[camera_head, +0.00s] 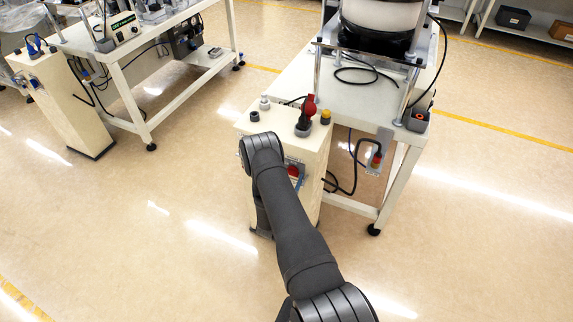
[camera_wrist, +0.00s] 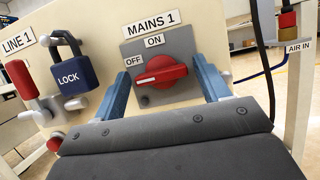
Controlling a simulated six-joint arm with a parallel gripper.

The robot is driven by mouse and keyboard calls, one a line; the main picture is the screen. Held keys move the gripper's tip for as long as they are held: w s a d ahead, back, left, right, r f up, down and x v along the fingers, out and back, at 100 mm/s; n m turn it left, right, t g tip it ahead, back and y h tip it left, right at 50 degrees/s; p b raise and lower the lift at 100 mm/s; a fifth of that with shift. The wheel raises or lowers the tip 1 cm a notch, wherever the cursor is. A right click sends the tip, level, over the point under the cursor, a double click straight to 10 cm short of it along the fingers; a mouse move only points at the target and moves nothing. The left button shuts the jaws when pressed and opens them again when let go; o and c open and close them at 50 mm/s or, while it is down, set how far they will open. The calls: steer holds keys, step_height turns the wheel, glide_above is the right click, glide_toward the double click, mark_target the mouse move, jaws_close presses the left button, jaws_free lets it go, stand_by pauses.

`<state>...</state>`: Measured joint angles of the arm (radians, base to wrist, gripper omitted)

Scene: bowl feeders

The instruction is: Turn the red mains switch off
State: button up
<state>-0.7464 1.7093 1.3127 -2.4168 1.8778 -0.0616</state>
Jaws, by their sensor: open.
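The red mains switch (camera_wrist: 162,72) is a rotary knob on a grey plate under a "MAINS 1" label. OFF is marked at its upper left and ON above it. Its grip bar lies nearly level, with a white mark at its left end, on the OFF side. My gripper (camera_wrist: 163,76) is open, with one blue finger on each side of the knob. Narrow gaps seem to show between fingers and knob; contact cannot be told for sure.
Left of the switch, a blue padlock (camera_wrist: 73,72) marked LOCK hangs beside a red handle (camera_wrist: 21,78) under "LINE 1". An air fitting (camera_wrist: 288,20) is at the right. The cabinet (camera_head: 322,150) stands against a white table (camera_head: 350,92). Open floor lies to the left.

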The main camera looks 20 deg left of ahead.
steer(key=s+a+r+m+g+h, duration=0.1)
steer(key=s+a+m+g+h, duration=0.25)
steer(key=s+m, duration=0.6)
steer(key=s+a+m+g+h, duration=0.35)
steer(key=s+m, duration=0.25)
steer(key=m, duration=0.7)
step_height(320, 180, up, 19)
steer(key=m+g+y, duration=0.5)
steer(key=m+g, duration=0.6)
steer(key=m, duration=0.2)
glide_above(293, 171)
steer(key=s+a, duration=0.5)
steer(key=s, duration=0.3)
steer(key=shift+n+h, duration=0.25)
steer(key=shift+h, duration=0.05)
steer(key=x, duration=1.6)
steer(key=shift+a+f, duration=0.25)
steer(key=shift+f, duration=0.25)
steer(key=shift+w+d+f, duration=0.2)
steer(key=shift+w+f, duration=0.05)
steer(key=y, duration=0.1)
steer(key=d+y, duration=0.1)
steer(key=y, duration=0.1)
steer(key=shift+r, duration=0.15)
steer(key=v, duration=1.7)
steer(key=shift+a, duration=0.15)
